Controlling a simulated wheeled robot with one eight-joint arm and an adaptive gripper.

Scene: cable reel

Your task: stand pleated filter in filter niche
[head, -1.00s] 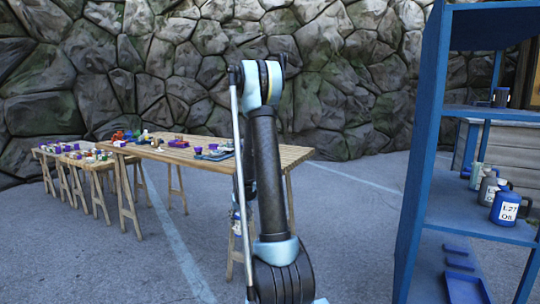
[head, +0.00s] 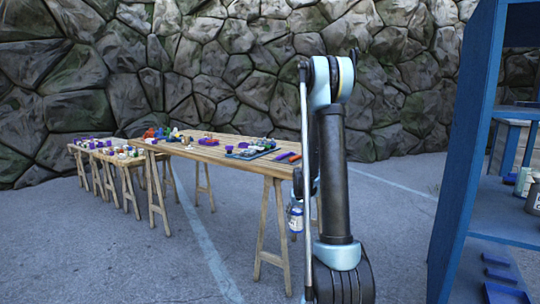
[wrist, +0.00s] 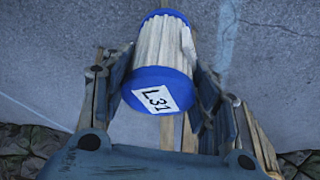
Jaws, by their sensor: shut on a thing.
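The pleated filter (wrist: 163,42) is a white ribbed cylinder with blue end caps and a white label reading L31. My gripper (wrist: 158,80) is shut on it, one finger on each side, in the wrist view. In the head view the filter (head: 296,219) hangs low at the left of my arm, in front of the wooden table's leg, and my gripper is mostly hidden behind my arm. I cannot make out a filter niche in either view.
A long wooden trestle table (head: 215,158) with many small colourful items stands ahead and left. Smaller tables (head: 117,160) stand beyond it. A blue shelf unit (head: 466,190) with jugs and blue trays (head: 500,275) is close on the right. Open pavement lies at the left.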

